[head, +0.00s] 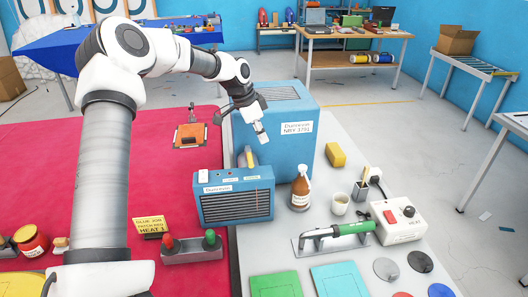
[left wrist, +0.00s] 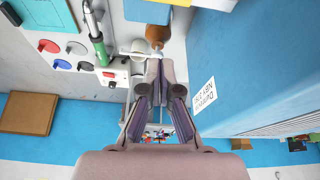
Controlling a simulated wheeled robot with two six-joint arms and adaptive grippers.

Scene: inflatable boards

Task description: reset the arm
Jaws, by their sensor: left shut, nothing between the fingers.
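My left arm comes in from the left in the head view and reaches over the red mat (head: 40,150). Its gripper (head: 262,136) is in front of the large blue machine (head: 305,120), above the smaller blue unit (head: 232,203). In the left wrist view the gripper (left wrist: 157,62) is shut, its fingertips together with nothing between them. The large machine's labelled side (left wrist: 245,70) fills the right of that view. I cannot tell whether the gripper touches the machine. My right gripper is not in view.
A brown bottle (head: 300,188), a white cup (head: 340,203), a white control box (head: 398,221) and a green-handled tool (head: 352,228) on its stand crowd the right worktop. A red and green button box (head: 192,248) stands nearer. The mat's middle is mostly clear.

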